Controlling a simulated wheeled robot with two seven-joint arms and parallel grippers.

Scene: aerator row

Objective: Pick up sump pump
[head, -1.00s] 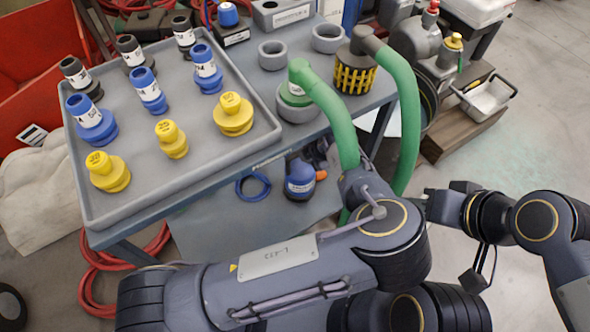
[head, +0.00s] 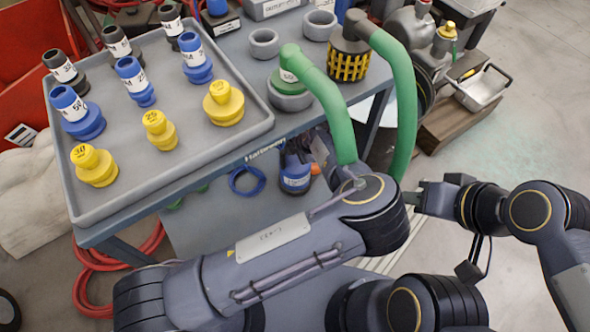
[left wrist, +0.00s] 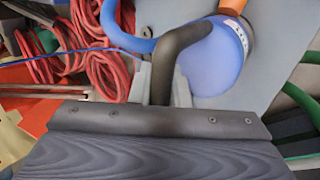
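The sump pump is a blue, rounded body (head: 296,177) with a white label band and an orange part. It sits low, at the lower shelf below the bench top, partly hidden by the bench edge and my left arm. In the left wrist view its blue body (left wrist: 212,58) fills the upper right, and its dark bent handle runs between the pale fingers of my left gripper (left wrist: 162,88). The fingers flank the handle closely with no clear gap. The left gripper is hidden in the head view. My right gripper (head: 418,197) is off to the right, away from the pump; its finger opening is unclear.
A grey tray (head: 262,125) of black, blue and yellow fittings stands on the bench. Green hoses (head: 403,105) hang over the bench edge close to my left arm. A blue loop (head: 247,181) lies on the shelf (head: 215,225). Red hose (head: 92,293) lies at lower left. Floor at right is open.

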